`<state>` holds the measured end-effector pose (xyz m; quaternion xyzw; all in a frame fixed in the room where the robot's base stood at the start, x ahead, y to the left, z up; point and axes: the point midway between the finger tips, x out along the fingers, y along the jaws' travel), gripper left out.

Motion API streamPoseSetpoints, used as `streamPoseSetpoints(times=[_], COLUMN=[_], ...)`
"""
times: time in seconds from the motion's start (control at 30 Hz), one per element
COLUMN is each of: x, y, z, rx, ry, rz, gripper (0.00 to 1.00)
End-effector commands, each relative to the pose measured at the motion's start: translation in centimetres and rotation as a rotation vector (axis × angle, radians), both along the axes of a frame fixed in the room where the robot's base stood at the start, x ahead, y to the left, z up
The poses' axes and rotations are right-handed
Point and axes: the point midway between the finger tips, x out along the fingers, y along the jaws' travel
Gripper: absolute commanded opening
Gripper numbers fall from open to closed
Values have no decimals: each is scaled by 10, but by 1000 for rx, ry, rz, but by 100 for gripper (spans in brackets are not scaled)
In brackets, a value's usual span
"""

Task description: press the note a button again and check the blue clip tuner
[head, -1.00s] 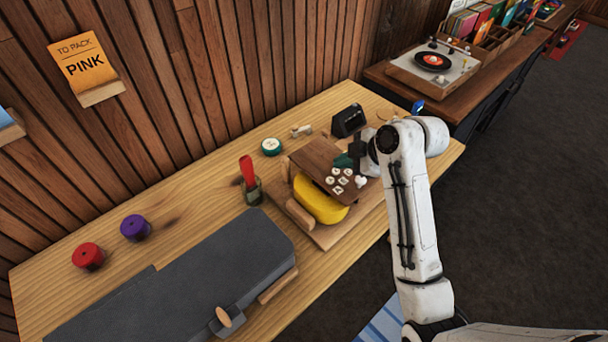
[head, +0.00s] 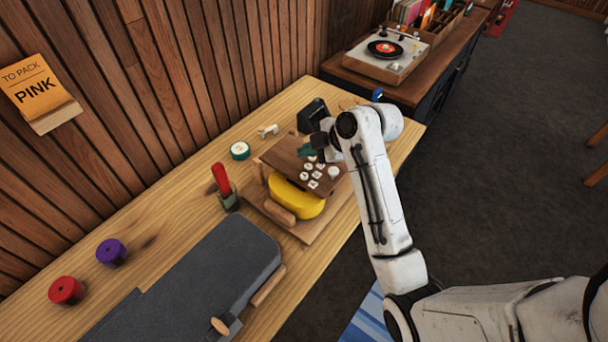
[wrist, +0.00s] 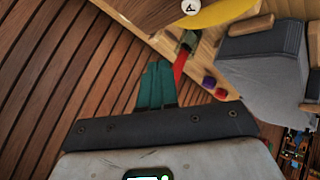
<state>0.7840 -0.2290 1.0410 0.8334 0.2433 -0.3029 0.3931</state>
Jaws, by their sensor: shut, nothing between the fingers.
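A dark wooden panel (head: 283,155) carries several white lettered buttons (head: 313,184) above a yellow curved body (head: 297,199). The letters are too small to read surely in the head view; one button (wrist: 191,7) shows at the top of the wrist view. My gripper (head: 305,150), with teal fingertips, is just above the panel's far edge, behind the buttons. In the wrist view the fingers (wrist: 156,85) are together and empty. I cannot tell contact with the panel. A small blue thing (head: 377,94), perhaps the blue clip tuner, is at the bench's far end behind my arm; its display is unreadable.
A black box (head: 312,112) stands close behind my gripper. A red-handled tool (head: 221,180), a green-rimmed roll (head: 240,150) and a small pale piece (head: 268,130) are left of the panel. Red (head: 66,290) and purple (head: 112,252) spools and a grey case (head: 205,275) fill the front left.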

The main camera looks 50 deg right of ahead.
Motion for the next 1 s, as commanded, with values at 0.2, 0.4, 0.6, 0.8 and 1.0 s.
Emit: streamPoseSetpoints(times=[0.2,0.4,0.6,0.8,1.0], x=[0,0,0,0,0], y=[0,0,0,0,0], z=[-36,-52,-58,-58,-58], rx=[0,0,0,0,0], ry=[1,1,1,1,1], rz=[1,1,1,1,1], gripper=[0,0,0,0,0])
